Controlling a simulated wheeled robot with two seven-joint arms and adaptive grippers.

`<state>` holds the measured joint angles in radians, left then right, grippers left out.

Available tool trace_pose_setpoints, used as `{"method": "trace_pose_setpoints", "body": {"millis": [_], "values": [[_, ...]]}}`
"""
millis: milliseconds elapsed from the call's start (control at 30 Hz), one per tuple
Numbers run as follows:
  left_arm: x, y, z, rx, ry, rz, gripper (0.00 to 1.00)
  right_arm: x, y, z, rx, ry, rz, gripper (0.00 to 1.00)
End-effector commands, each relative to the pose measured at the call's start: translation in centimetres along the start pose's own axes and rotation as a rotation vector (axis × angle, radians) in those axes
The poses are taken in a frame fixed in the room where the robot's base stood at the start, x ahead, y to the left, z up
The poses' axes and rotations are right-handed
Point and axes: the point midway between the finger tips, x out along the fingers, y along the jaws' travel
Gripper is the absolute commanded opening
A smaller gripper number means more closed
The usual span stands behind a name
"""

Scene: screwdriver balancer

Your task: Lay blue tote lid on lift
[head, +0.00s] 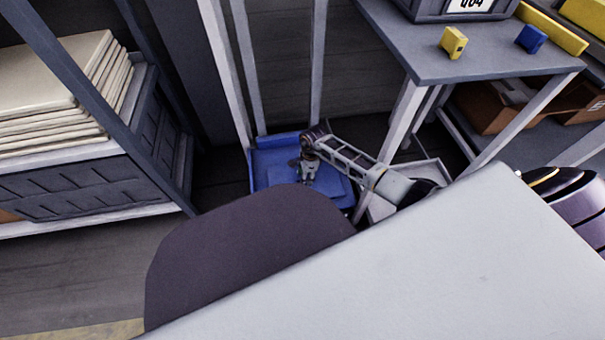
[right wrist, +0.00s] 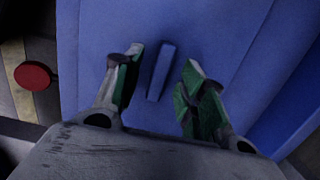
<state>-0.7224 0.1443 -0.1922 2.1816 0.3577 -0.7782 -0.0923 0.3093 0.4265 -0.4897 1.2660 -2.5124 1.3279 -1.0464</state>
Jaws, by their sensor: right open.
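The blue tote lid (head: 335,188) lies flat low down between pale upright posts, over a blue surface with a raised rim (head: 280,142) that appears to be the lift. In the right wrist view, the lid (right wrist: 225,40) fills most of the picture and has a narrow raised blue grip (right wrist: 161,72). My right gripper (head: 309,172) is just above the lid. In the right wrist view its green-padded fingers (right wrist: 163,68) are open, one on each side of the grip, with gaps to it. Part of the lid is hidden by my arm. My left gripper is not in view.
A shelf (head: 75,190) with stacked cream slabs (head: 55,75) stands at left. A grey bench (head: 400,30) at right carries a yellow block (head: 453,42) and a blue block (head: 531,38). Pale posts (head: 318,60) rise close around the lid. Cardboard boxes (head: 490,108) sit under the bench.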

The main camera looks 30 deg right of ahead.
Motion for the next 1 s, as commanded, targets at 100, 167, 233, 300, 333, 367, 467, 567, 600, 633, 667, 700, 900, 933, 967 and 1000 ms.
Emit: {"method": "trace_pose_setpoints", "body": {"millis": [100, 167, 233, 300, 333, 367, 467, 567, 600, 633, 667, 700, 900, 933, 967, 1000], "values": [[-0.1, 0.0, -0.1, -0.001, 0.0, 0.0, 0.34, -0.2, 0.0, 0.1, 0.0, -0.001, 0.0, 0.41], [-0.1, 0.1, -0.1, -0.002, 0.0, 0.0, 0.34, -0.4, 0.0, 0.1, 0.0, -0.001, 0.0, 0.41], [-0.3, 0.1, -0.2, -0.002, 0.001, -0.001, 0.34, -0.7, 0.0, 0.1, 0.0, -0.002, -0.001, 0.41], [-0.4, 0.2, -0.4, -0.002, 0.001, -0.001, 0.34, -1.0, 0.0, 0.2, 0.0, -0.002, -0.001, 0.41], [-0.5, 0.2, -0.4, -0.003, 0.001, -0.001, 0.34, -1.2, 0.0, 0.2, 0.0, -0.002, -0.001, 0.41], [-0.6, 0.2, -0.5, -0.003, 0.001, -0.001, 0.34, -1.4, 0.0, 0.3, 0.0, -0.002, -0.001, 0.41], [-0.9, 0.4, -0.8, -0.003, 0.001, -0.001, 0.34, -2.2, 0.0, 0.3, 0.001, -0.001, 0.0, 0.41], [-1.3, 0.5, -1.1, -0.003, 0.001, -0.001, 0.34, -2.9, 0.0, 0.4, 0.001, -0.001, -0.001, 0.41], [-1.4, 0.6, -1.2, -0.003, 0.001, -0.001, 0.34, -3.1, 0.0, 0.4, 0.0, -0.001, -0.001, 0.41], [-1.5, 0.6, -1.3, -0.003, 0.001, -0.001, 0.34, -3.3, 0.0, 0.5, 0.0, -0.001, -0.001, 0.41], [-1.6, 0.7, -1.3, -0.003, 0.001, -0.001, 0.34, -3.5, 0.0, 0.5, 0.0, -0.002, -0.001, 0.41], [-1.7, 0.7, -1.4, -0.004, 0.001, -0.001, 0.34, -3.8, 0.0, 0.6, 0.0, -0.002, -0.001, 0.41], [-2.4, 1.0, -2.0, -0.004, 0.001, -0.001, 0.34, -5.0, 0.0, 0.6, 0.0, 0.0, 0.0, 0.41], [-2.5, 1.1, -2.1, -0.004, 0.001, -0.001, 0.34, -5.1, 0.0, 0.6, 0.0, 0.0, -0.001, 0.41], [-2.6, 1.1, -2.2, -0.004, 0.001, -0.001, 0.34, -5.3, 0.0, 0.6, 0.0, 0.0, -0.001, 0.41], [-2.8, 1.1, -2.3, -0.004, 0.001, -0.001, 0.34, -5.5, -0.1, 0.6, 0.0, 0.001, -0.001, 0.41]]}}
